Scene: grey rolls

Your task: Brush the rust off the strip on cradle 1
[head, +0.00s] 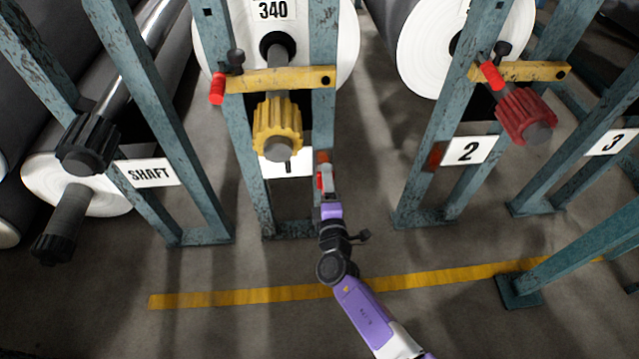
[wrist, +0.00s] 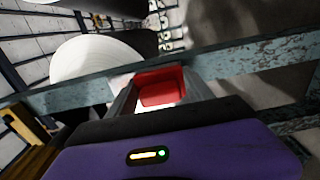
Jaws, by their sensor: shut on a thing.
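Cradle 1 is the teal upright frame (head: 242,150) in the middle of the head view; its plate (head: 286,168) is partly hidden by a yellow knob (head: 277,128). A small brown rust strip (head: 322,156) shows on its right post, just above my gripper. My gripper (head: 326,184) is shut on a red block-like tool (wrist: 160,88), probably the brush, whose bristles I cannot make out. In the wrist view the red tool is between the fingers, in front of the teal post (wrist: 240,62). I cannot tell whether it touches the strip.
Cradle 2 stands to the right with its plate (head: 468,150), a rust strip (head: 437,155) and a red knob (head: 525,115). A SHAFT plate (head: 149,172) is at left. A yellow bar (head: 280,79) crosses cradle 1 above. The floor has a yellow line (head: 240,297).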

